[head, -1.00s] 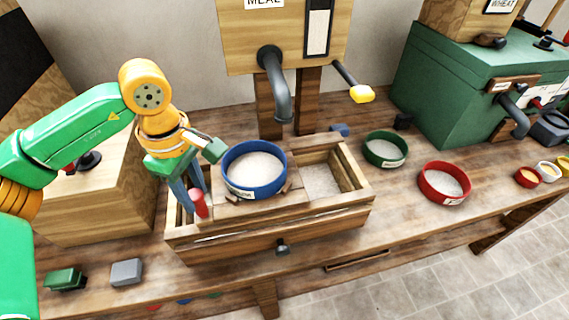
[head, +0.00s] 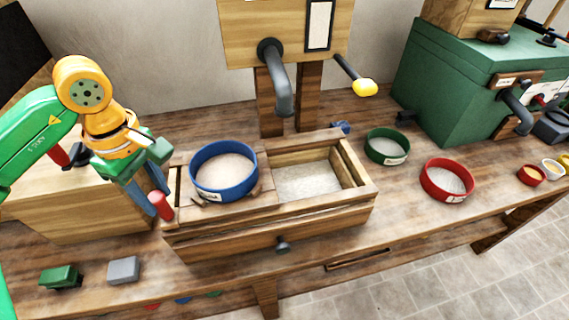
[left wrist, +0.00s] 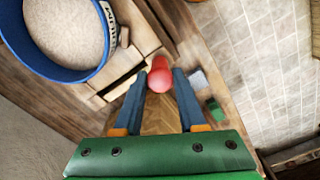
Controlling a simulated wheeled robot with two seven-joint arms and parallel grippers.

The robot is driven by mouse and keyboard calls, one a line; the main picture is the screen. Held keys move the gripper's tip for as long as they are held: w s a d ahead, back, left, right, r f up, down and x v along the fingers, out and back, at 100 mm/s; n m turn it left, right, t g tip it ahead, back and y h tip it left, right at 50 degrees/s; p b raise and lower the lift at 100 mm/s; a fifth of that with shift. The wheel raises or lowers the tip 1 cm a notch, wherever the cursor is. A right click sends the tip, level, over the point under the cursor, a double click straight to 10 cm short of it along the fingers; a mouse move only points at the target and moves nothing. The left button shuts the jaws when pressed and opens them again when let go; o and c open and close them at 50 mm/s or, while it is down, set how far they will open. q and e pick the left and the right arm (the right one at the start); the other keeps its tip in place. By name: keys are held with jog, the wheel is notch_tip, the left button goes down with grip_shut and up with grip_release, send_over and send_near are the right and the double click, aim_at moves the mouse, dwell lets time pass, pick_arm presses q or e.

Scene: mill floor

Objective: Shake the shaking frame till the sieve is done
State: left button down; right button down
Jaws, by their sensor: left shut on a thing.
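The blue sieve (head: 224,187) holds pale meal and sits on the wooden shaking frame (head: 262,200), over the left part of the wooden box (head: 225,240). The box's right part lies open, with pale meal in it. My left gripper (head: 155,192) is at the left end of the frame, shut on its red handle (head: 160,205). The left wrist view shows the red handle (left wrist: 160,80) between the two blue-grey fingers and the blue sieve (left wrist: 60,40) at upper left. My right gripper is not in view.
A green sieve (head: 387,148) and a red sieve (head: 447,181) stand on the bench to the right. A grey spout (head: 280,85) hangs above the box. A green block (head: 60,277) and a grey block (head: 124,270) lie at the front left.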

pick_arm(q)
jog(key=shift+s+a, duration=0.2)
jog(key=shift+a, duration=0.6)
jog(key=d, duration=0.3)
jog(key=w+d+p, duration=0.1)
jog(key=d, duration=0.1)
jog(key=w+d, duration=0.1)
jog(key=d, duration=0.2)
jog(key=shift+w+d+p, duration=0.25)
jog(key=shift+d+p, duration=0.05)
jog(key=shift+p, duration=0.05)
jog(key=shift+w+d, duration=0.15)
jog(key=shift+d, duration=0.4)
jog(key=shift+a, duration=0.1)
